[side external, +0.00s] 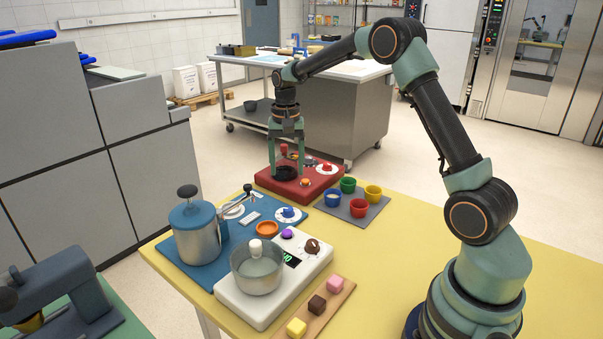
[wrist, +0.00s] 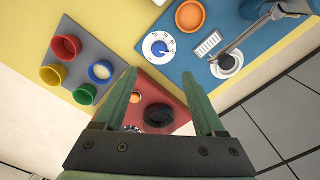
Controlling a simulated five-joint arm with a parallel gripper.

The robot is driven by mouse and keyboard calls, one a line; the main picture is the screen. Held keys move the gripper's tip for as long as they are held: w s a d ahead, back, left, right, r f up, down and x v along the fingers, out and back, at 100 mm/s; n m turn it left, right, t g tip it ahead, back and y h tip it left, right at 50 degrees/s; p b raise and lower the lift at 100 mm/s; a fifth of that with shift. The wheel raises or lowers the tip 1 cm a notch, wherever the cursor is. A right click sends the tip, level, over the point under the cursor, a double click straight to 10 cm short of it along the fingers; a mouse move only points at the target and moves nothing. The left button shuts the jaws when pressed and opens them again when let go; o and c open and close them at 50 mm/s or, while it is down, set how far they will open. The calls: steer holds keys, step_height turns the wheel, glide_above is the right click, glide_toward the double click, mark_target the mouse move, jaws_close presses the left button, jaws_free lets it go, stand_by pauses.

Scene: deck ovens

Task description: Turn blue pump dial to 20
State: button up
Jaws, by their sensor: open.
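The blue pump dial (side external: 289,213) is a white disc with a blue knob on the blue mat. It also shows in the wrist view (wrist: 159,48), beyond my fingertips; its numbers are too small to read. The pump (side external: 196,230) is a steel canister with a blue lid and black top knob, at the mat's left. Its spout reaches over a small white-rimmed cup (wrist: 228,64). My gripper (side external: 286,172) is open and points down over the red board, apart from the blue dial. In the wrist view its fingers (wrist: 162,77) frame a black round part of that board.
The red board (side external: 335,182) carries a red knob on a white dial. A grey mat (side external: 376,208) holds several coloured cups. A white scale (side external: 306,266) bears a steel pot (side external: 257,274). An orange dish (side external: 266,229) lies near the blue dial. The table's right side is clear.

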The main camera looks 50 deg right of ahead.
mark_target(288, 209)
step_height(288, 209, down, 13)
steer(key=shift+d+r, duration=0.1)
steer(key=shift+r, duration=0.1)
stand_by(0.4)
jaws_close()
